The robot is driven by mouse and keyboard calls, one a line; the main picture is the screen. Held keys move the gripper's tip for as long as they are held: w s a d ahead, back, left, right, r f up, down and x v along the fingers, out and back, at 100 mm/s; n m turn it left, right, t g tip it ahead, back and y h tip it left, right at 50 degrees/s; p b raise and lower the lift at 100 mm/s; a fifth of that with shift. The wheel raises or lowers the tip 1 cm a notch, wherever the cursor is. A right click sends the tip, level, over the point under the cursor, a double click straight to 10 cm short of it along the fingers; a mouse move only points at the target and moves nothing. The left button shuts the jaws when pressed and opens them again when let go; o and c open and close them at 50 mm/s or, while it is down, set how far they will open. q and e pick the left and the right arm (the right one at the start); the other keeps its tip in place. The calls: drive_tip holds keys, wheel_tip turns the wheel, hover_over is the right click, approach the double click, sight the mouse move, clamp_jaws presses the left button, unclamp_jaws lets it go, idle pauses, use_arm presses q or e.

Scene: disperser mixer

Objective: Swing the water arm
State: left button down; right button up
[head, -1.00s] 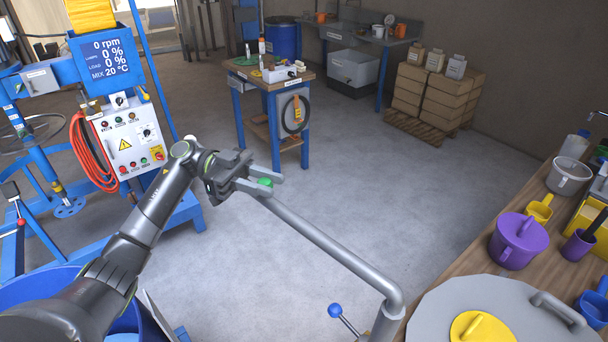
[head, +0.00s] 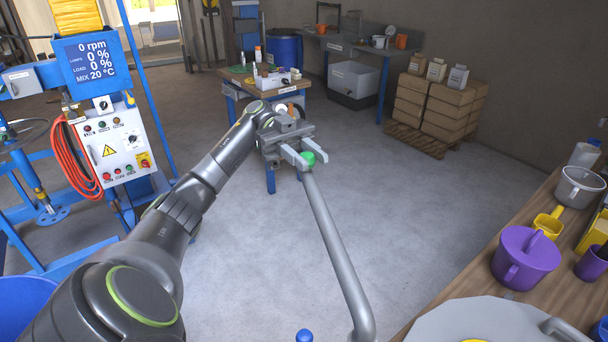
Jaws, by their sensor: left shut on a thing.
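The water arm (head: 337,247) is a grey bent pipe. It rises from the bottom of the head view and reaches up and slightly left to a green-marked end (head: 308,158). My left gripper (head: 314,166) is shut on the pipe near this green end, with its fingers on either side. A blue ball knob (head: 304,335) shows at the bottom edge near the pipe's base. The pipe's lower mount is cut off by the frame. My right gripper is not in view.
The blue mixer frame with its control box (head: 117,145) stands at the left, a blue drum (head: 22,305) below it. A wooden bench (head: 420,319) with a purple pot (head: 525,258) is at the right. The floor between is clear; a small work table (head: 240,93) stands behind my gripper.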

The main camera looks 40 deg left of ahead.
use_arm(q)
drive_tip(key=shift+w+d+m+g+y+b, duration=0.2)
drive_tip(key=shift+w+d+m+g+b, duration=0.15)
drive_tip(key=shift+w+d+g+b, duration=0.5)
drive_tip(key=shift+w+d+m+g+y+b, duration=0.25)
drive_tip(key=shift+w+d+m+b, duration=0.25)
drive_tip(key=shift+b, duration=0.65)
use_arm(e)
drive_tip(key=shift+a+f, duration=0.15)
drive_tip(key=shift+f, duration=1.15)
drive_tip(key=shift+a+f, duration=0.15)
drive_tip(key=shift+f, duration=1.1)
use_arm(q)
drive_tip(key=shift+w+a, duration=0.1)
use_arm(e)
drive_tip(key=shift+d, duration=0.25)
use_arm(q)
drive_tip(key=c, duration=1.1)
unclamp_jaws()
wheel_tip(320, 180, up, 10)
drive_tip(key=b, duration=0.1)
drive_tip(key=shift+b, duration=0.3)
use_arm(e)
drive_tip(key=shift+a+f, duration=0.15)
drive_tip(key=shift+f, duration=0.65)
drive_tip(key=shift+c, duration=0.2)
